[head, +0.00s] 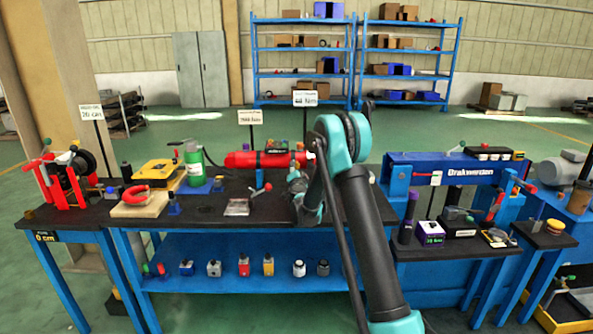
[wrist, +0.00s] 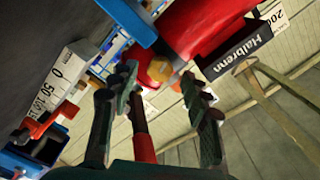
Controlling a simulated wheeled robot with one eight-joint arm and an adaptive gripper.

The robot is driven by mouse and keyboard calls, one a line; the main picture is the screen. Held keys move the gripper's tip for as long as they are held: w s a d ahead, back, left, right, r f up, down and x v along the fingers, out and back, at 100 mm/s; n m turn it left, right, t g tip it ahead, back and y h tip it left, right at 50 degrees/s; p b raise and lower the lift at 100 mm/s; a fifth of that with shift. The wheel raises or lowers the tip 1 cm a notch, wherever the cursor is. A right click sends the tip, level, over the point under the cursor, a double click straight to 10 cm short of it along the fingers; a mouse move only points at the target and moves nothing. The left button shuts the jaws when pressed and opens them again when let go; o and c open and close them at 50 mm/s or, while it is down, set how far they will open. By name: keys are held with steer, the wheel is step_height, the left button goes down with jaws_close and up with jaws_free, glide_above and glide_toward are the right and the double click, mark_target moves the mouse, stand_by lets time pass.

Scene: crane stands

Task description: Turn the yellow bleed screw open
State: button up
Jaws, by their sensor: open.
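A red cylinder (wrist: 205,25) with a dark base lettered "Halbrenn" fills the top right of the wrist view. It also lies at the back of the bench in the head view (head: 258,159). On its near end sits a small orange-yellow knob (wrist: 160,70), which looks like the bleed screw. My gripper (wrist: 162,84) is open, its two dark fingers apart with the knob in line between them. I cannot tell whether the fingers reach it; no contact shows. In the head view my gripper (head: 298,188) is near the cylinder's right end, partly hidden by my arm.
A red lever handle (wrist: 139,115) shows between the fingers. A white scale (wrist: 62,85) and a red-and-blue fixture (wrist: 40,130) are at left.

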steer(key=s, duration=1)
steer(key=shift+s, duration=0.35)
steer(key=s+a+r+n+g+y, duration=0.1)
steer(key=s+r+n+g+y, duration=0.15)
steer(key=s+r+n, duration=0.35)
steer(key=s+r+n+g+y, duration=0.1)
steer(key=s+n+y, duration=0.25)
steer(key=s, duration=0.45)
steer(key=s+d+f+g+h, duration=0.2)
steer(key=s+d+f, duration=0.3)
steer(key=s, duration=0.6)
steer(key=s+d+f+n+g+h, duration=0.1)
steer(key=s+d+f+g, duration=0.4)
steer(key=s, duration=0.7)
steer(key=s+d+f+g+h, duration=0.3)
steer(key=s+d+f, duration=0.3)
steer(key=s, duration=0.5)
steer(key=shift+s+d+n, duration=0.35)
steer(key=shift+s+d, duration=0.05)
steer(key=shift+d, duration=0.15)
